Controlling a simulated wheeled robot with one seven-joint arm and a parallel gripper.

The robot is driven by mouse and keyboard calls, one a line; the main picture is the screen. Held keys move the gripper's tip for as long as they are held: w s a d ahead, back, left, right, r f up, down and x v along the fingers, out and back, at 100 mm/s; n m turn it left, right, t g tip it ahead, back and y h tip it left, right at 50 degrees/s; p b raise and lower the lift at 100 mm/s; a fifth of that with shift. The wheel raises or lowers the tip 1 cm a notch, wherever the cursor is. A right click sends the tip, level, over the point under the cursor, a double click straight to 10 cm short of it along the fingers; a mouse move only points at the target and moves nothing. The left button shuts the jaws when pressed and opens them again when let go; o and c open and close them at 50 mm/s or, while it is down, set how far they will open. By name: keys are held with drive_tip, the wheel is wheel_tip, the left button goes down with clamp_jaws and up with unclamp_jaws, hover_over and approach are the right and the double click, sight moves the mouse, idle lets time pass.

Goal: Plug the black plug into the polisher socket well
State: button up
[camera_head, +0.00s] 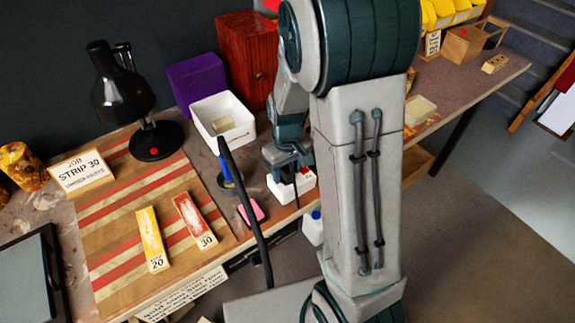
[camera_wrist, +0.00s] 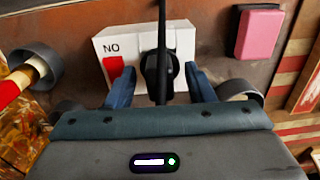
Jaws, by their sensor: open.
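The white socket box (camera_wrist: 130,40) has "NO" lettering and a red switch (camera_wrist: 113,70) on its face. In the head view the box (camera_head: 277,187) sits near the bench's front edge, partly hidden by my gripper. The black plug (camera_wrist: 159,82) is at the box's right part, its cord (camera_wrist: 163,20) running up out of the wrist picture. The plug hides the well, so I cannot tell how deep it sits. My gripper (camera_wrist: 160,84) is open, one blue finger on each side of the plug with visible gaps. In the head view my gripper (camera_head: 291,172) is right over the box.
A pink block (camera_wrist: 259,33) lies close to the box. A blue-handled tool (camera_head: 226,170) stands left of it in the head view. A white bin (camera_head: 207,108), black lamp (camera_head: 122,95) and striped board (camera_head: 110,215) with a yellow and a red box are further left.

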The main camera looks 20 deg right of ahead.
sight(287, 168)
wheel_tip(287, 168, up, 14)
drive_tip(key=shift+p, duration=0.35)
drive_tip(key=shift+f, duration=0.1)
idle(0.9)
drive_tip(key=s+r+m+t, duration=0.1)
drive_tip(key=s+m, duration=0.1)
drive_tip(key=s, duration=0.5)
drive_tip(key=s+r+m+t, duration=0.1)
drive_tip(key=s+r, duration=0.1)
drive_tip(key=s, duration=0.4)
drive_tip(key=shift+s+r+m+t+p, duration=0.25)
drive_tip(key=shift+s+m+t+p, duration=0.1)
drive_tip(key=shift+s+m+t, duration=0.05)
drive_tip(key=shift+c, duration=1.4)
